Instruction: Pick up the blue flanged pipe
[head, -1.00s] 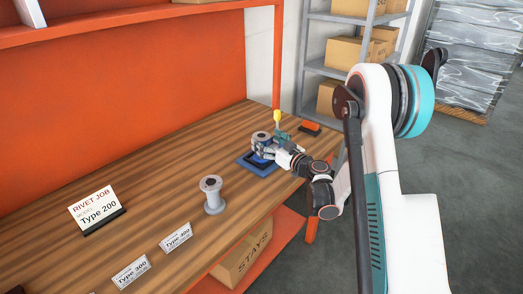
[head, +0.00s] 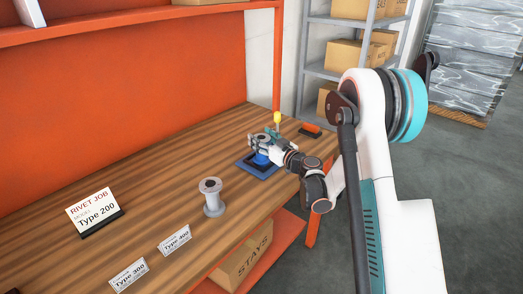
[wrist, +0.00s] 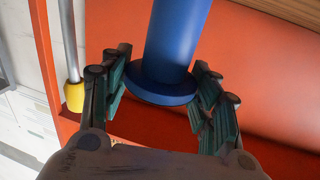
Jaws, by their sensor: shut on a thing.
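The blue flanged pipe (head: 261,158) stands upright at the far right end of the wooden bench, at the blue square tray (head: 244,166). My gripper (head: 262,146) is around its upper part and hides much of it. In the wrist view, the blue pipe (wrist: 176,40) shows with its round flange between the two dark green fingers of my gripper (wrist: 163,88). The gripper is shut on the pipe at the flange, one finger on each side. In the head view I cannot tell whether the pipe's lower end touches the tray.
A grey flanged pipe (head: 212,197) stands on the bench to the left. A yellow-handled tool (head: 277,118) stands upright just behind my gripper, and an orange item (head: 312,129) lies to its right. Label cards (head: 175,240) line the front edge.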

